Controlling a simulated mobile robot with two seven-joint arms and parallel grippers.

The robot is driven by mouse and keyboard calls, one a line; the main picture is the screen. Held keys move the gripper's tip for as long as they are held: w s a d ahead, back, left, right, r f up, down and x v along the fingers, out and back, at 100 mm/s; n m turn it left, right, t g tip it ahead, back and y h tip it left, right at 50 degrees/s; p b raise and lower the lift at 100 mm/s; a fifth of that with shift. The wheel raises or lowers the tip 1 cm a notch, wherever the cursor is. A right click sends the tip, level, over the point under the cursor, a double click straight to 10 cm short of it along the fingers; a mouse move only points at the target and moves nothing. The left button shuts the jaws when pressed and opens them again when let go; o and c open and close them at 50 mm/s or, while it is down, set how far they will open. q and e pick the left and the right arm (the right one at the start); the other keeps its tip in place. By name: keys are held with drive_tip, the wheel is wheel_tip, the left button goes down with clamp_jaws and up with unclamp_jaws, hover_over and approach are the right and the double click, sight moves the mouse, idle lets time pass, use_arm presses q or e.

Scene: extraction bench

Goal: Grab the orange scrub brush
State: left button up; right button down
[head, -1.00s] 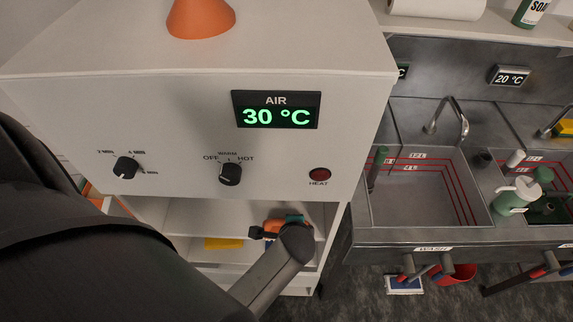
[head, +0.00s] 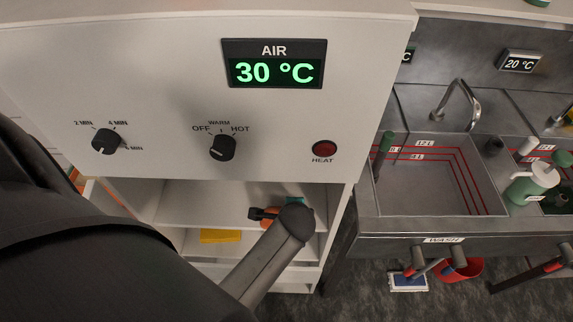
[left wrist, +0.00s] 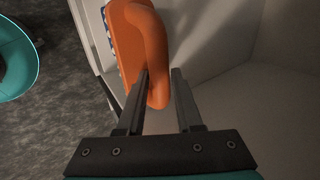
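The orange scrub brush (left wrist: 140,35) is large in the left wrist view, close to a pale wall or panel. A strip of blue and white shows along its left side. My left gripper (left wrist: 160,74) is open, with its two dark fingers on either side of the rounded lower end of the orange handle. The left finger overlaps the handle; I cannot tell if it touches. In the head view an orange patch (head: 268,218) shows at the shelf, mostly behind my left arm. My right gripper is not in view.
A white cabinet (head: 60,60) with knobs and a 30 °C display stands over the open shelves. A yellow item (head: 220,236) lies on a shelf. A steel sink (head: 425,200) is at the right, with a red bucket (head: 468,271) below. A teal round container (left wrist: 15,65) is at far left.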

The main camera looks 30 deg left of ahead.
use_arm(q)
drive_tip(key=shift+c, duration=0.2)
clamp_jaws()
drive_tip(key=shift+r, duration=0.1)
idle(0.4)
